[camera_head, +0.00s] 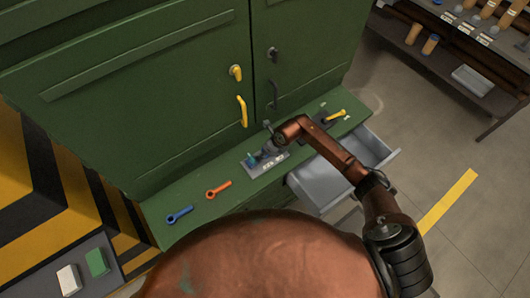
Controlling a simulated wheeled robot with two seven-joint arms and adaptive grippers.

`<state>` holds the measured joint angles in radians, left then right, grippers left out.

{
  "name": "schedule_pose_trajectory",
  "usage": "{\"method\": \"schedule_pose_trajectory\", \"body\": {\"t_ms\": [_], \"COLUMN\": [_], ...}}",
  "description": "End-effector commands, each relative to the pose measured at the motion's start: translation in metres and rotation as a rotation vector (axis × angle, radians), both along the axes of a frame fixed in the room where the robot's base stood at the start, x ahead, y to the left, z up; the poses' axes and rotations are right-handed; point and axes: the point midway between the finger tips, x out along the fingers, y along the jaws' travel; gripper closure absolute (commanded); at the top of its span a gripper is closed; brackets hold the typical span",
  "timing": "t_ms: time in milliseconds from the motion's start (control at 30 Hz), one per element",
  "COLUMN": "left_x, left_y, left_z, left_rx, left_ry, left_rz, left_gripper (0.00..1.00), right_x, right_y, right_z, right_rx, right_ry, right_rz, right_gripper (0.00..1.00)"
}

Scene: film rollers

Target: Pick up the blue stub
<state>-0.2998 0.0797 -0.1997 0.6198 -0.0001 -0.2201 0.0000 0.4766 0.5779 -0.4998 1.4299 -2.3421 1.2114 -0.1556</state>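A small blue-teal stub (251,158) stands on a grey plate (276,163) on the green ledge of the cabinet. My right gripper (262,155) is low over that plate, just to the right of the stub. Its fingers are small and dark here, so I cannot tell whether they touch the stub or are open or shut. The gripper and wrist hide part of the plate. My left gripper is not in view.
A blue ring-ended handle (179,214) and an orange one (218,189) lie left on the ledge (200,205). A yellow-handled piece (337,115) is at its right end. An open grey drawer (325,182) juts out below my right arm. Green cabinet doors (150,90) stand behind.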

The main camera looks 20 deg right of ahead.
Motion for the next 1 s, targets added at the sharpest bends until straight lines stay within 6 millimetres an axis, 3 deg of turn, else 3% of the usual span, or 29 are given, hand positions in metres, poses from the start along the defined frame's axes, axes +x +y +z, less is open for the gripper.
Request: {"method": "schedule_pose_trajectory", "body": {"t_ms": [367,800,1000], "left_x": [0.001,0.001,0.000], "left_y": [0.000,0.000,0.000], "left_z": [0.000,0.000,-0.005], "left_rx": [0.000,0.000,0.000], "left_ry": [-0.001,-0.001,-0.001], "left_rz": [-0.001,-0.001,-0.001], "left_gripper": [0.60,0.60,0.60], "right_x": [0.000,0.000,0.002], "right_y": [0.000,0.000,-0.001], "right_z": [0.000,0.001,0.012], "right_rx": [0.000,0.001,-0.001], "right_ry": [0.000,-0.002,-0.005], "right_rz": [0.000,0.000,0.002], "right_gripper": [1.00,1.00,1.00]}}
